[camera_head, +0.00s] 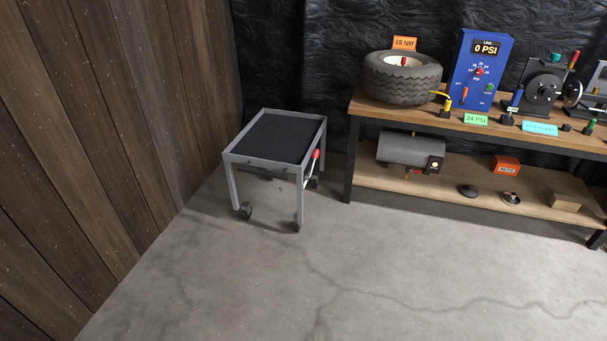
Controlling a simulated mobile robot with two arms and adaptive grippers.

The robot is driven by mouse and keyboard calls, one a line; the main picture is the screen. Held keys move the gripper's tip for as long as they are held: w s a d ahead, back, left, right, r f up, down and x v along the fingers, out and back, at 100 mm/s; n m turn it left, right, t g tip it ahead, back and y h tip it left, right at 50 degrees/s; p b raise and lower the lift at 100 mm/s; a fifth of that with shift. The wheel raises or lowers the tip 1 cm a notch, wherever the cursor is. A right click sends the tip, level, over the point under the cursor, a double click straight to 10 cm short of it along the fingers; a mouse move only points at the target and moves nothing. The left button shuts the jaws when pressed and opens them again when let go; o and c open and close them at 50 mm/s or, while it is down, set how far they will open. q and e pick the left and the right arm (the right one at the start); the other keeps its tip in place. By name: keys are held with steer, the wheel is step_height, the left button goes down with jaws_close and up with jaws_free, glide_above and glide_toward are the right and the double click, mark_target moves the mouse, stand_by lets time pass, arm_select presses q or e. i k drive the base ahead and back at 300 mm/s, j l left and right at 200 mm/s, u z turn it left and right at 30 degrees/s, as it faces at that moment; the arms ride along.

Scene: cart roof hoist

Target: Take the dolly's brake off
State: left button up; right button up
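The dolly (232,159) is a grey metal frame on casters with a black top, standing on the floor left of the workbench. A lever with a red grip (316,154) sits at the dolly's right side, with a pale shaft running down from the grip. The grip points up. Whether this lever's position means the brake is on or off cannot be told. Dark casters (297,225) show under the front legs; part of the rear ones is hidden. Neither of my grippers shows in the head view.
A wooden workbench (480,130) on the right bears a tire (403,80), a blue gauge panel (480,70) and several tools. Its lower shelf (400,175) holds a grey tank (410,149). A plank wall (120,120) stands left. The concrete floor (330,280) in front is clear.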

mark_target(316, 153)
steer(key=i+l+z, duration=0.1)
steer(key=i, duration=0.3)
steer(key=i+l+u, duration=0.1)
steer(key=i+l, duration=0.6)
steer(key=i, duration=0.15)
